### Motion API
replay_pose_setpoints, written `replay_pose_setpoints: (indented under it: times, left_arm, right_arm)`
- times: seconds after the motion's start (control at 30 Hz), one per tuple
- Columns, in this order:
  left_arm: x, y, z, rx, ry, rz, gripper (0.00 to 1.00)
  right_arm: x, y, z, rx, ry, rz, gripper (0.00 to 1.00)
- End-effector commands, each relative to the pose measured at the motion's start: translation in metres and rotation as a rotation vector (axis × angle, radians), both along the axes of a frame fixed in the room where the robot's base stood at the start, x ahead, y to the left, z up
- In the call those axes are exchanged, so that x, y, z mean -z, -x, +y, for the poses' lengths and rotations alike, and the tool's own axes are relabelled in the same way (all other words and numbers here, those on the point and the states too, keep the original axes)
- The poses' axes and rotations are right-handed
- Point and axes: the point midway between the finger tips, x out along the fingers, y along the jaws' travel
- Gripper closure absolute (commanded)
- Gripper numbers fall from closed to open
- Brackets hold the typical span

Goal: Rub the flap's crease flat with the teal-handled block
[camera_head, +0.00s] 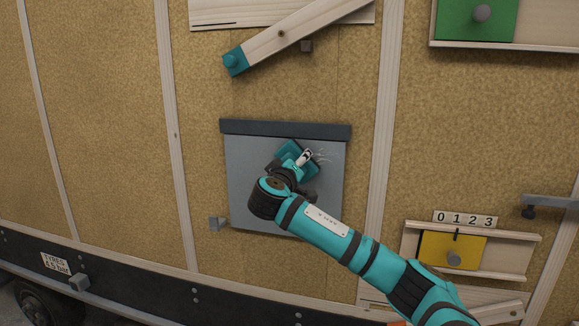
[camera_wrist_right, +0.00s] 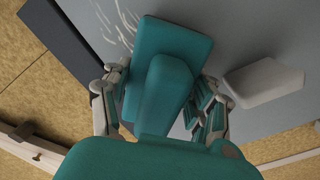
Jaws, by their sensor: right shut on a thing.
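The grey flap (camera_head: 245,170) hangs on the tan wall under a dark strip (camera_head: 285,129). White crease lines (camera_head: 325,154) show on its upper right part; they also show in the right wrist view (camera_wrist_right: 127,22). My right gripper (camera_head: 297,163) is shut on the handle (camera_wrist_right: 160,92) of the teal block (camera_head: 288,149). In the right wrist view the block's plate (camera_wrist_right: 185,42) lies at or very near the flap, beside the crease lines; I cannot tell if it touches. My left gripper is not in view.
A pale grey knob (camera_wrist_right: 265,82) sticks out of the flap near the gripper. A wooden bar with a teal end (camera_head: 236,61) slants above. A yellow panel (camera_head: 440,249) is at lower right.

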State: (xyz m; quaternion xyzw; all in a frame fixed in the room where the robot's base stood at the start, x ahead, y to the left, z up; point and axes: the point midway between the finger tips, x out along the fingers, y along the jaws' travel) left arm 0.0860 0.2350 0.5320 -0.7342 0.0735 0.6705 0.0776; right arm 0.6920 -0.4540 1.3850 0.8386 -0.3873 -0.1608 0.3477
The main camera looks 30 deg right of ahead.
Motion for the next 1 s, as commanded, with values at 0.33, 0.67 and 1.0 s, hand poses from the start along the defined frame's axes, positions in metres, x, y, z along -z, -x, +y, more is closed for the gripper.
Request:
replay_pose_setpoints:
  times: [0.33,0.67,1.0]
  left_arm:
    - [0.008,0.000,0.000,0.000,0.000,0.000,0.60]
    - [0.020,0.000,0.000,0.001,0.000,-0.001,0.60]
    - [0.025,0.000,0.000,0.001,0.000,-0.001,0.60]
  right_arm:
    - [0.000,0.015,-0.012,0.000,0.001,-0.001,0.67]
    - [0.002,0.034,-0.031,0.001,0.001,-0.001,0.67]
    - [0.001,0.045,-0.041,0.001,0.001,0.000,0.67]
